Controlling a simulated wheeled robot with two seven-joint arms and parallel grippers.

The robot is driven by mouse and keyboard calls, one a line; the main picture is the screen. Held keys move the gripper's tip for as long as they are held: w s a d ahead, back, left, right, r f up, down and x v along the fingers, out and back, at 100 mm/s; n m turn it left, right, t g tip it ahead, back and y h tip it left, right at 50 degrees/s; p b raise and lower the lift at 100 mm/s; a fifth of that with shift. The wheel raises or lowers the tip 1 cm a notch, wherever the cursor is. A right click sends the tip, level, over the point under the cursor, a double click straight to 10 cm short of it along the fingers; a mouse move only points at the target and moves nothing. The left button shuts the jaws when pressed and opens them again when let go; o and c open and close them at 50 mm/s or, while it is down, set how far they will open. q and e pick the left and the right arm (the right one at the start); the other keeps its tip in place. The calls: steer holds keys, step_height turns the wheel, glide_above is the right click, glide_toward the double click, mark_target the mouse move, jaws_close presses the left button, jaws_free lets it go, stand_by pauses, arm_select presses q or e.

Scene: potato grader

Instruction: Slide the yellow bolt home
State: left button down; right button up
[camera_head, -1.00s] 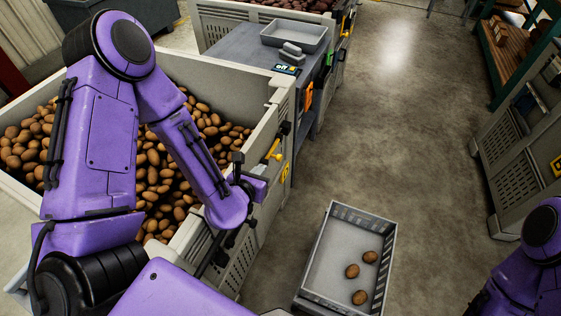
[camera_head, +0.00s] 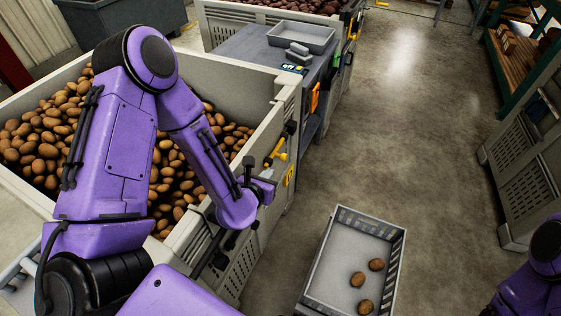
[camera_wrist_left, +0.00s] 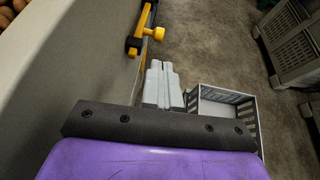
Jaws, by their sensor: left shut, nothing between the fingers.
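The yellow bolt (camera_head: 276,152) is on the outer side of the large potato bin (camera_head: 262,138), near its far corner. In the left wrist view the yellow bolt (camera_wrist_left: 146,32) lies along the bin wall, ahead of my fingertips, with a black part beside it. My left gripper (camera_head: 270,180) is just short of the bolt in the head view, beside the bin wall. In the wrist view its pale fingers (camera_wrist_left: 162,66) are together and empty, apart from the bolt. My right arm (camera_head: 540,265) shows at the lower right; its gripper is out of view.
A grey crate (camera_head: 325,262) with a few potatoes stands on the floor to the right. A blue-grey bench (camera_head: 250,62) with a tray (camera_head: 293,37) stands beyond the bin. Another bin (camera_head: 525,185) is at the right.

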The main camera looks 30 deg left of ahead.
mark_target(283, 159)
arm_select(q)
steer(key=p+x, duration=0.2)
steer(key=x, duration=0.9)
steer(key=w+b, duration=0.2)
steer(key=w, duration=0.1)
steer(key=w+b, duration=0.1)
steer(key=shift+w+a+f+b, duration=0.15)
steer(key=shift+a+f+b, duration=0.05)
steer(key=shift+f+b, duration=0.1)
steer(key=shift+w+r, duration=0.1)
steer(key=shift+w, duration=0.2)
steer(key=shift+r, duration=0.3)
steer(key=v, duration=1.4)
